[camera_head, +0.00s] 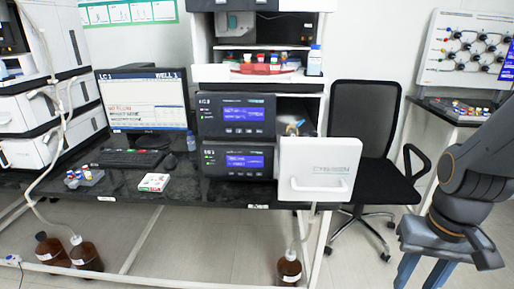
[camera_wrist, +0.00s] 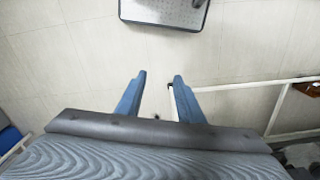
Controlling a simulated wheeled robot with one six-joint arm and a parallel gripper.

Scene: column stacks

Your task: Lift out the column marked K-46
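No K-46 label can be read in either view. In the head view, an instrument stack stands on the dark bench, with a white door (camera_head: 320,170) swung open at its lower right. A small fitting with blue and tan parts (camera_head: 293,127) shows just above the door; I cannot tell whether it belongs to a column. The door hides the lower part of the compartment. My gripper (camera_head: 422,278) is at the lower right, well away from the stack, fingers pointing down. In the wrist view my gripper (camera_wrist: 159,77) is open and empty above the floor.
A black office chair (camera_head: 365,130) stands between the stack and my arm. A monitor (camera_head: 145,100), keyboard (camera_head: 130,159), vial rack (camera_head: 85,178) and small box (camera_head: 154,182) are on the bench (camera_head: 215,192). Brown bottles (camera_head: 86,254) stand on the floor.

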